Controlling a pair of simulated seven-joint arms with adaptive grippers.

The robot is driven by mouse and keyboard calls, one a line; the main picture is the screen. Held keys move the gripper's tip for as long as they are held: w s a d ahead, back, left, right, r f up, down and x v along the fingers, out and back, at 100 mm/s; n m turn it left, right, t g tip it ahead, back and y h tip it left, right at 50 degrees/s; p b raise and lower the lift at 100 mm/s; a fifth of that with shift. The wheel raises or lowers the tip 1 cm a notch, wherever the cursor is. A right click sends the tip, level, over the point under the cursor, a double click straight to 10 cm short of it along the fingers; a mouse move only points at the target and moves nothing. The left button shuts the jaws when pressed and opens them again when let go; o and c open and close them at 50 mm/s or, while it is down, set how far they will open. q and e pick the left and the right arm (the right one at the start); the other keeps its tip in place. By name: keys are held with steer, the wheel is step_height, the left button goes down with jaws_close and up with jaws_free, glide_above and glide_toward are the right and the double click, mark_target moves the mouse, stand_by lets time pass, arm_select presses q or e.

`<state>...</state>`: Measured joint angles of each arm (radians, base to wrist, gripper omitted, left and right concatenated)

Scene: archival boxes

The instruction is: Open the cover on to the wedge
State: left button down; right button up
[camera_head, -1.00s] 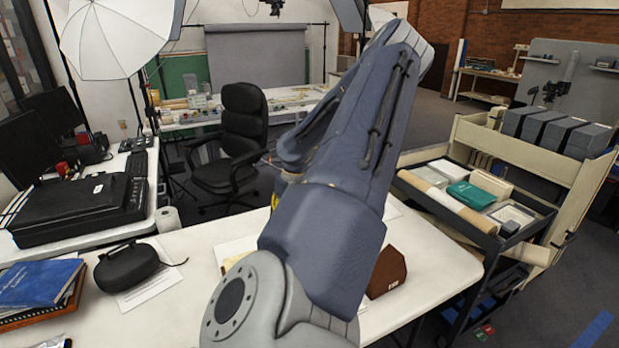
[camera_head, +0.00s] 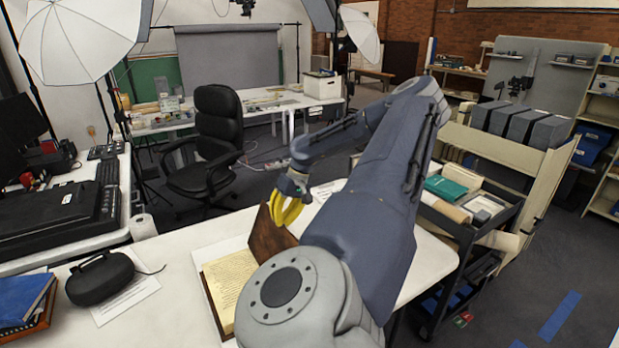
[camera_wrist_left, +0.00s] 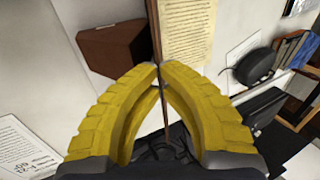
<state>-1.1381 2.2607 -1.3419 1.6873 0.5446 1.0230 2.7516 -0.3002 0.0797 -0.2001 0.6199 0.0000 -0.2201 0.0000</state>
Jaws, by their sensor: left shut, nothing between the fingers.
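The open book (camera_head: 226,284) lies on the white table with a written page showing; the page also shows in the wrist view (camera_wrist_left: 186,35). Its brown cover (camera_head: 268,238) stands raised, seen nearly edge-on in the wrist view (camera_wrist_left: 155,22). My left gripper (camera_head: 288,208), with yellow fingers, is shut at the raised cover; its tips (camera_wrist_left: 157,68) meet by the cover's edge, and I cannot tell whether they touch it. The dark brown wedge (camera_wrist_left: 112,50) lies on the cover's other side from the page. In the head view my arm hides the wedge. My right gripper is out of view.
A black case (camera_head: 100,278) sits on a paper sheet at the table's left, by a blue book (camera_head: 22,296). A cart (camera_head: 465,232) with boxes stands beyond the table's right edge. My left arm spans the right half of the table.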

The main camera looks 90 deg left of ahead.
arm_select(q)
steer(key=c, duration=1.6)
jaws_free()
steer(key=v, duration=1.2)
